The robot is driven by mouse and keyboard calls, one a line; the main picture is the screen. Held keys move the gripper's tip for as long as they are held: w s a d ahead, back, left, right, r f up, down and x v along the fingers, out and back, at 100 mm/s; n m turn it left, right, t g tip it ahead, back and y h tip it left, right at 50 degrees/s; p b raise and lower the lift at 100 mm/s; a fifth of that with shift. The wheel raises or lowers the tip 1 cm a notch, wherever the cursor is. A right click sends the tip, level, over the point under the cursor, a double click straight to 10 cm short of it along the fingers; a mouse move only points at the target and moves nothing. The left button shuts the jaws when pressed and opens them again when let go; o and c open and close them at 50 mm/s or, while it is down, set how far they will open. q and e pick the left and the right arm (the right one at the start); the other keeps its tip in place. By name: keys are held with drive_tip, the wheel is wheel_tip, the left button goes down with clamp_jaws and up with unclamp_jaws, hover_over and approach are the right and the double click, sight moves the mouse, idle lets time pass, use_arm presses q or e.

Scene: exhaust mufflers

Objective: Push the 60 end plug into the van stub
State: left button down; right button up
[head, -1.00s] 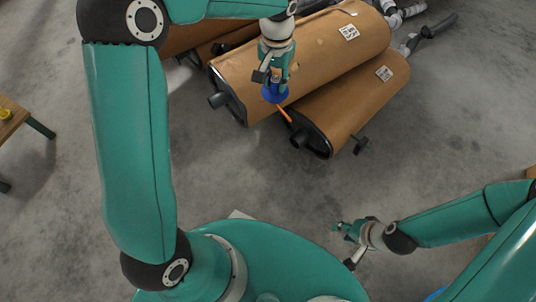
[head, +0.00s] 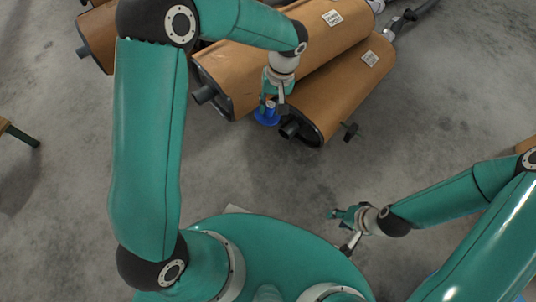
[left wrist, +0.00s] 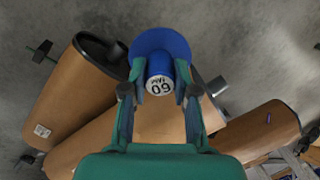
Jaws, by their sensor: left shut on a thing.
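The blue end plug (head: 266,116), with a wide round flange, is held by my left gripper (head: 272,103). In the left wrist view the plug (left wrist: 160,72) sits between the two fingers (left wrist: 160,92), with "60" and a smaller word upside down on its end. The nearer brown muffler (head: 335,95) has a dark stub (head: 289,129) just right of the plug, apart from it. The larger muffler (head: 285,58) has another stub (head: 204,94) to the left. I cannot read which one is the van's. My right gripper (head: 337,214) is away from the mufflers, too small to judge.
Another brown muffler (head: 97,36) lies at the upper left. A small bracket (head: 350,131) sticks out beside the nearer muffler. Pipes (head: 405,17) lie behind at the upper right. The grey floor (head: 430,110) at the right is clear.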

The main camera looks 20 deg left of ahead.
use_arm(q)
drive_tip(key=w+d+f+n+g+h+b, duration=0.1)
drive_tip(key=d+f+n+h, duration=0.25)
drive_tip(key=f+n, duration=0.35)
drive_tip(key=d+f+n+h+b, duration=0.2)
drive_tip(key=f+n+h, duration=0.35)
drive_tip(key=n, duration=0.45)
drive_tip(key=w+d+f+n+g+h+b, duration=0.1)
drive_tip(key=d+f+n+h, duration=0.15)
drive_tip(key=f+n, duration=0.45)
drive_tip(key=a+f+n+t+y+b, duration=0.1)
drive_tip(key=a+f+n+t, duration=0.2)
drive_tip(key=f+n+t, duration=0.3)
drive_tip(key=a+f+n+t+y+b, duration=0.1)
drive_tip(key=a+f+n+t, duration=0.3)
drive_tip(key=f+t, duration=0.3)
drive_tip(key=w+a+f+n+t+y+b, duration=0.1)
drive_tip(key=a+f+n+t+y, duration=0.1)
drive_tip(key=a+f+n+t, duration=0.2)
wheel_tip(320, 180, down, 5)
drive_tip(key=n+t, duration=0.3)
drive_tip(key=shift+n+b, duration=0.3)
drive_tip(key=shift+b, duration=0.05)
drive_tip(key=shift+w+r, duration=0.1)
drive_tip(key=shift+w, duration=0.05)
drive_tip(key=shift+b+x, duration=0.75)
drive_tip(key=shift+x, duration=2.05)
drive_tip(key=shift+r, duration=0.1)
